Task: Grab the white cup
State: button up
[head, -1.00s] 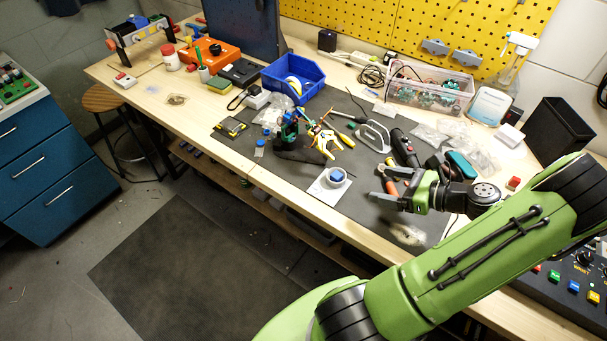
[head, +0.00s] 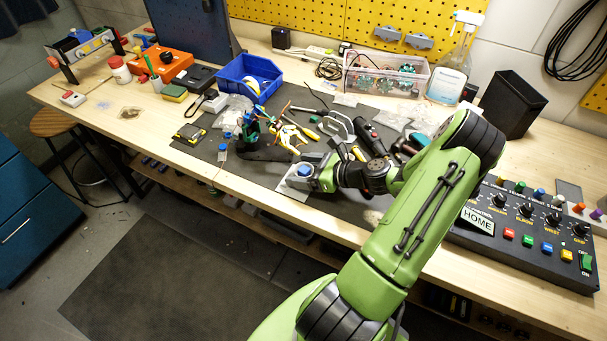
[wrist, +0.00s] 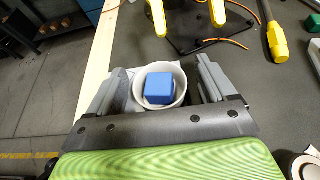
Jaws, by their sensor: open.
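The white cup (wrist: 181,97) stands upright in the wrist view, with a blue cube (wrist: 159,89) inside it. My gripper (wrist: 168,75) is open, with one finger on each side of the cup. I cannot tell whether either finger touches it. In the head view the cup (head: 303,176) sits on a white card (head: 295,185) near the front edge of the bench. My gripper (head: 307,173) is at the cup there, and my wrist hides part of it.
A yellow-handled tool (wrist: 216,12) lies just beyond the cup. A blue bin (head: 240,82) and a clear box of parts (head: 385,78) stand farther back. A control panel (head: 520,230) is at the right. The bench's front edge is close to the cup.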

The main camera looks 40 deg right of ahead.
jog(key=shift+s+r, duration=0.1)
jog(key=shift+c, duration=0.6)
jog(key=c, duration=0.9)
jog(key=shift+c, duration=0.2)
